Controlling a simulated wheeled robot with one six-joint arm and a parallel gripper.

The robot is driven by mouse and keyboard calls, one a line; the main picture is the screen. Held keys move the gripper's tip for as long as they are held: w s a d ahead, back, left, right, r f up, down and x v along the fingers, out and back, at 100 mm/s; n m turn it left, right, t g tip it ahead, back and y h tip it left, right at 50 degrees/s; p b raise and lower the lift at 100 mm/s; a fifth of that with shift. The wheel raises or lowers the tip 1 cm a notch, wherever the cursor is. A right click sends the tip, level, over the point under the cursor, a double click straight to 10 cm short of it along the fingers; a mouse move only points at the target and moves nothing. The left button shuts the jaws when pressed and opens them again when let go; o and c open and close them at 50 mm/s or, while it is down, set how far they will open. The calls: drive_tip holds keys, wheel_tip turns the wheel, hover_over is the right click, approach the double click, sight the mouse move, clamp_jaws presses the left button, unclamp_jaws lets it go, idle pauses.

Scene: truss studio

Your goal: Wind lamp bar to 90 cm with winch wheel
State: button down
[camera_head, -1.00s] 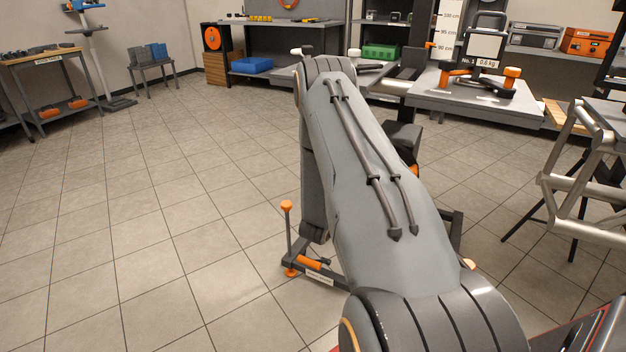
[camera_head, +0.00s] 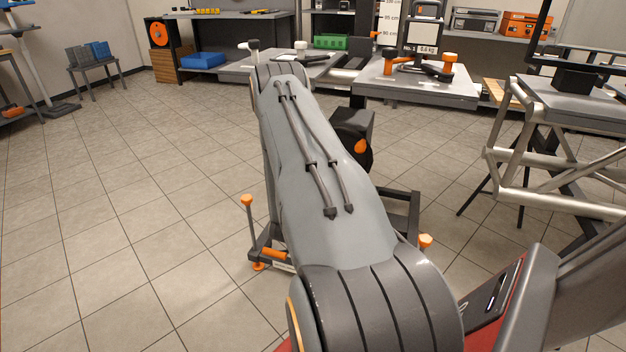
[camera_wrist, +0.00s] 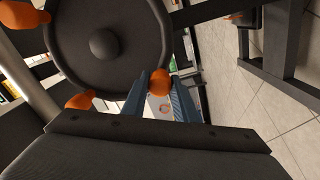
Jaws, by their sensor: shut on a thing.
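The winch wheel (camera_wrist: 100,55) is a dark disc with a round hub and orange knobs on its rim, large in the wrist view. My gripper (camera_wrist: 160,88) has its two blue-grey fingers shut on one orange knob (camera_wrist: 160,80) at the wheel's right edge. In the head view the black winch (camera_head: 352,130) shows partly behind my arm, with a bit of orange on it. My gripper is hidden there. A white height scale (camera_head: 391,22) stands at the back, and a small orange pointer (camera_head: 374,33) sits beside it, about level with the 90 cm mark. I cannot make out the lamp bar itself.
A stand base (camera_head: 272,253) with orange-capped screws is on the floor below my arm. A grey table (camera_head: 420,88) holds a weight labelled 0.6 kg. Metal truss pieces (camera_head: 510,150) stand at the right. The tiled floor at the left is clear.

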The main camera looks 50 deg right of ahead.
drive_tip(key=shift+s+d+f, duration=0.15)
drive_tip(key=shift+s+f, duration=0.2)
drive_tip(key=shift+s, duration=0.2)
drive_tip(key=c, duration=1.4)
unclamp_jaws()
drive_tip(key=shift+s+d, duration=0.1)
drive_tip(key=shift+d, duration=0.1)
drive_tip(key=shift+c, duration=0.2)
drive_tip(key=shift+w+a+r, duration=0.15)
drive_tip(key=shift+w+a, duration=0.15)
drive_tip(key=v, duration=0.7)
drive_tip(key=shift+s+a+p, duration=0.2)
drive_tip(key=shift+a+p, duration=0.2)
